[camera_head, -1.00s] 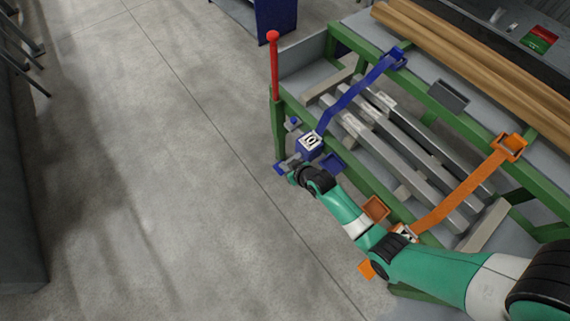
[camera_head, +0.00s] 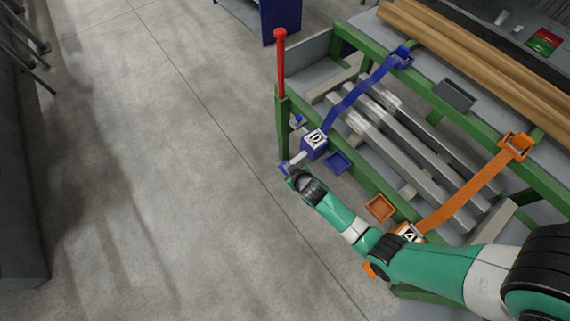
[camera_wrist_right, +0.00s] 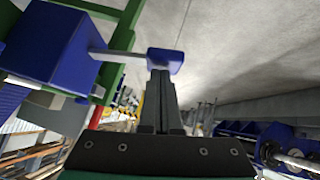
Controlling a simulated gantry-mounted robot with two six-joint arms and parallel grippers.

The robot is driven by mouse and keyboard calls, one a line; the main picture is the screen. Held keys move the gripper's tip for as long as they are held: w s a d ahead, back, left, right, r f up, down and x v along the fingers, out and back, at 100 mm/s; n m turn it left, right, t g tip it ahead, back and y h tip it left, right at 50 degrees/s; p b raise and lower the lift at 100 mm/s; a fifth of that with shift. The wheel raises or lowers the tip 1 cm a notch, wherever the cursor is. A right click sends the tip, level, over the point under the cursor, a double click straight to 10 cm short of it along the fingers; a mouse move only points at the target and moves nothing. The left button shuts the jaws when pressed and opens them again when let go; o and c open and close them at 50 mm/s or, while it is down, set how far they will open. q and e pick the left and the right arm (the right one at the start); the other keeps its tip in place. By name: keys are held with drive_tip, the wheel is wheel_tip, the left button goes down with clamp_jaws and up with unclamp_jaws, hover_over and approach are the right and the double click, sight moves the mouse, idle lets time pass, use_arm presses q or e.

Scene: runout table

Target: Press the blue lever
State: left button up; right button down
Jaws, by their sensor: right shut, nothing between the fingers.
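The blue lever (camera_head: 296,159) is a grey bar with a blue end pad, sticking out from a blue box (camera_head: 314,144) with a white label at the table's near left corner. The pad (camera_wrist_right: 165,60) shows at the fingertips in the right wrist view, with the box (camera_wrist_right: 48,42) at upper left. My right gripper (camera_wrist_right: 160,76) is shut and empty, its tips at the pad's lower edge; I cannot tell whether they touch. In the head view its tip is largely hidden beside the pad. My left gripper is not in view.
A blue strap (camera_head: 355,93) and an orange strap (camera_head: 468,188) cross the grey bars on the green-framed table (camera_head: 365,175). A red-topped post (camera_head: 280,62) stands at its corner. Blue and orange trays (camera_head: 380,208) hang along the near edge. Open floor lies left.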

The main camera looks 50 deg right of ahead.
wheel_tip(320, 180, down, 2)
drive_tip(key=shift+a+b, duration=0.15)
drive_tip(key=shift+b, duration=0.4)
drive_tip(key=shift+d+f+b, duration=0.2)
drive_tip(key=shift+f+b, duration=0.55)
drive_tip(key=shift+f, duration=0.25)
drive_tip(key=shift+s+f, duration=0.1)
drive_tip(key=shift+s, duration=0.05)
drive_tip(key=shift+s+f, duration=0.1)
drive_tip(key=shift+f, duration=0.1)
drive_tip(key=r+p, duration=0.1)
drive_tip(key=a+r+p, duration=0.1)
drive_tip(key=r, duration=0.1)
drive_tip(key=r+p, duration=0.1)
drive_tip(key=shift+w+a+r, duration=0.15)
drive_tip(key=shift+w+a, duration=0.15)
drive_tip(key=shift+w, duration=0.05)
drive_tip(key=s+a+r+p, duration=0.5)
drive_tip(key=a, duration=0.1)
drive_tip(key=shift+s+r, duration=0.25)
drive_tip(key=shift+r, duration=0.15)
drive_tip(key=shift+n, duration=0.3)
